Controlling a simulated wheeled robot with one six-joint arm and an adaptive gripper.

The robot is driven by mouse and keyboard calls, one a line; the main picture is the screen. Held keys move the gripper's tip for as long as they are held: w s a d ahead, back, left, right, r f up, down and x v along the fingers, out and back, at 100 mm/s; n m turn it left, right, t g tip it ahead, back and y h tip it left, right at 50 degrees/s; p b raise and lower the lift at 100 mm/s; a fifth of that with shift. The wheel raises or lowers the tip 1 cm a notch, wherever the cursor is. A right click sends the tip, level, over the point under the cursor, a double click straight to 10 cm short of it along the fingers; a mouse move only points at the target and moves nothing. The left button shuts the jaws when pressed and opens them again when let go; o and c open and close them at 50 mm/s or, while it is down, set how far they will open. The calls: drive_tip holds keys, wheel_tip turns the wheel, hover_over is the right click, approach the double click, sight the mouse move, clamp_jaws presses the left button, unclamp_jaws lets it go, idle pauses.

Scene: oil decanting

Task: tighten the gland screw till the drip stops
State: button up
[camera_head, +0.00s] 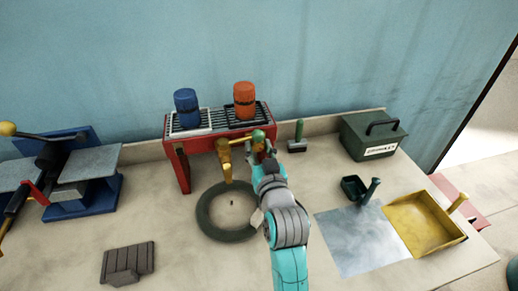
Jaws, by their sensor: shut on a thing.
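A red stand (180,165) holds a blue drum (187,107) and an orange drum (244,100) on its slatted top. A brass tap (226,162) hangs from its front, with a brass bar beside it. A green-topped fitting (258,136) sits at the right of the bar. My gripper (262,156) is at this fitting, shut on it; the jaws are small and partly hidden by my wrist. The gland screw cannot be told apart clearly. No falling drop is discernible.
A green box (366,140), a green-handled black tool (297,145), a dark scoop (354,187), a metal sheet (352,245) and a yellow pan (425,228) are at right. A blue machine (85,204) and grey block (127,264) are at left.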

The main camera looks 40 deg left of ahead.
drive_tip(key=shift+m, duration=1.6)
drive_tip(key=o, duration=1.1)
drive_tip(key=shift+o, duration=0.2)
drive_tip(key=shift+d, duration=0.1)
drive_tip(key=v, duration=1.2)
